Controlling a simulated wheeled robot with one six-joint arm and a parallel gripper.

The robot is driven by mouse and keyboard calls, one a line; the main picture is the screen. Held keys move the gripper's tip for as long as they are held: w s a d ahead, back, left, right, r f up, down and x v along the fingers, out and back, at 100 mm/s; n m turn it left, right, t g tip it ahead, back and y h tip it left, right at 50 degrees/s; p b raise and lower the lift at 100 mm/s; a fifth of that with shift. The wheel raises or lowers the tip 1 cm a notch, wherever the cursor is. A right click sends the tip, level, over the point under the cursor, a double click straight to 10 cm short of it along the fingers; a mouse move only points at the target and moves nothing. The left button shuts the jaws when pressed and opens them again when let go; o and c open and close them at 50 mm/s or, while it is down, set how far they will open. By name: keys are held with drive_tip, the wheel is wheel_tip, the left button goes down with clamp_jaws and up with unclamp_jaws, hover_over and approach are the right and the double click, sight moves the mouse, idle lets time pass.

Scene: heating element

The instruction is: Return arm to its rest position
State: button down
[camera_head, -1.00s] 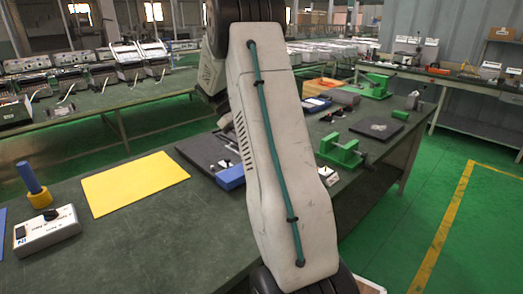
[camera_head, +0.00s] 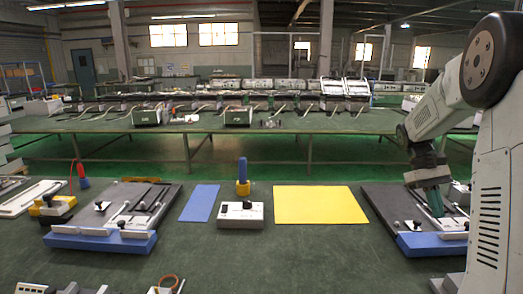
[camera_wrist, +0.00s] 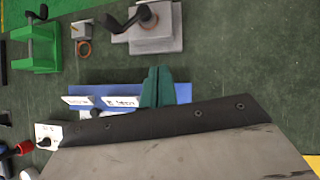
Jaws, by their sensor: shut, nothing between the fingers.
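My arm comes down at the right of the head view, with the gripper (camera_head: 436,208) pointing downward over the right-hand blue-based fixture (camera_head: 432,243). Its teal fingers are together and nothing shows between them. In the wrist view the gripper (camera_wrist: 158,84) is in front of the blue fixture (camera_wrist: 183,92) with white labelled parts. I cannot tell how high the fingertips are above the fixture.
A yellow mat (camera_head: 320,204), a grey control box (camera_head: 241,214), a blue mat (camera_head: 200,203) and a left fixture (camera_head: 102,240) lie on the green bench. The wrist view shows a green vise (camera_wrist: 38,45) and a grey crank block (camera_wrist: 155,32).

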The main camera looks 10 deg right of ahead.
drive_tip(key=s+a+r+t, duration=0.2)
drive_tip(key=s+a, duration=0.4)
drive_tip(key=a, duration=0.4)
drive_tip(key=s+a+r+t, duration=0.2)
drive_tip(key=s+a+t, duration=0.2)
drive_tip(key=s+a, duration=0.3)
drive_tip(key=s+a+r+n+t, duration=0.1)
drive_tip(key=s+a, duration=0.5)
drive_tip(key=a, duration=0.8)
drive_tip(key=shift+s+r+t, duration=0.3)
drive_tip(key=shift+r+t, duration=0.15)
drive_tip(key=shift+t, duration=0.45)
